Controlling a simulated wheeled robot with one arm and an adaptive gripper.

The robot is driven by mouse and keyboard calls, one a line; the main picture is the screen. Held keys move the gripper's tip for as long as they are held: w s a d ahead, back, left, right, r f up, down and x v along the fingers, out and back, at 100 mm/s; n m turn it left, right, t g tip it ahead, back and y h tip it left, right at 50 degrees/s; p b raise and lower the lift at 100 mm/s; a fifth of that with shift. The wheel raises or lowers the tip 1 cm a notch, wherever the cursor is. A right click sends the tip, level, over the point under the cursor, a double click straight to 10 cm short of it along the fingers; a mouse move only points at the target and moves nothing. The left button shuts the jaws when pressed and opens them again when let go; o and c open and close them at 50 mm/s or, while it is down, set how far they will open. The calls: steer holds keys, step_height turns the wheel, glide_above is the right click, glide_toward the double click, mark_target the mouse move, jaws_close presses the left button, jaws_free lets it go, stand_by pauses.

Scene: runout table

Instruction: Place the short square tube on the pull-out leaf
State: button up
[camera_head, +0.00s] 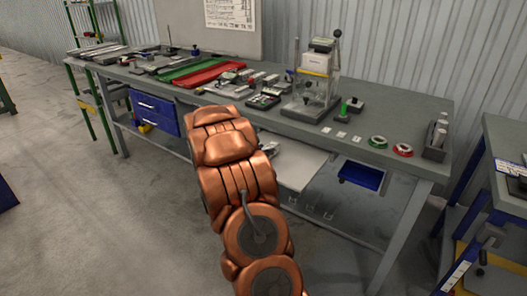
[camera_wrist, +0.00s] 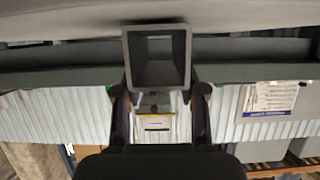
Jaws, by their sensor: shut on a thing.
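The short square tube (camera_wrist: 158,73) is a grey hollow section, seen end-on in the wrist view. My gripper (camera_wrist: 158,90) is shut on it, with a dark finger at each side. The pull-out leaf (camera_head: 300,166) is a pale flat panel low at the front of the workbench in the head view. My copper arm reaches toward it and hides its left part. In the head view the tube and fingers cannot be made out clearly. A pale surface spans the top of the wrist view; I cannot tell whether the tube touches it.
The grey workbench (camera_head: 395,127) carries several metal bars, a press (camera_head: 316,75), tape rolls and a holder. Blue drawers (camera_head: 154,110) hang at left; a blue tray (camera_head: 361,175) is right of the leaf. A side table (camera_head: 505,140) stands at right. The leaf's visible part looks clear.

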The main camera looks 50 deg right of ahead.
steer(key=shift+f, duration=0.1)
steer(key=o, duration=1.2)
steer(key=shift+o, duration=0.2)
steer(key=shift+a+r, duration=0.2)
steer(key=v, duration=1.1)
steer(key=shift+a, duration=0.3)
